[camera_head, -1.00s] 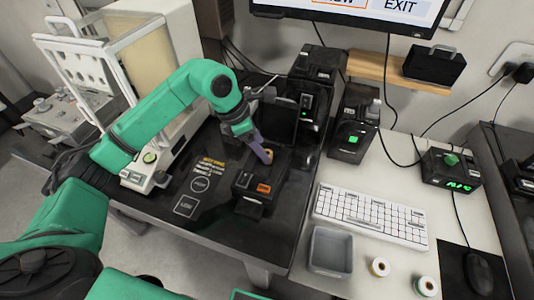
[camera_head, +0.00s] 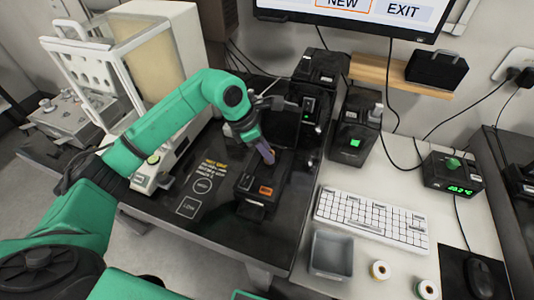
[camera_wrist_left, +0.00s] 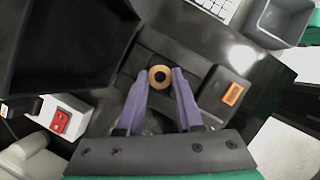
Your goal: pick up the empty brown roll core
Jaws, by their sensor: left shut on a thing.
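The brown roll core (camera_wrist_left: 153,84), a small tan ring with a dark hole, sits between the fingertips of my left gripper (camera_wrist_left: 160,77) in the left wrist view. The two purple fingers are shut on its sides. In the head view my left gripper (camera_head: 267,154) points down over the black label printer (camera_head: 246,183) with an orange button. The core is hardly visible there behind the finger. Whether it still touches the printer I cannot tell. My right gripper is not in view.
A grey bin (camera_head: 331,254) and two label rolls, one near the bin (camera_head: 380,271) and one farther right (camera_head: 427,289), stand on the white table by the keyboard (camera_head: 371,219). A black upright screen (camera_head: 283,127) stands close behind the gripper. A white balance (camera_head: 160,70) is at left.

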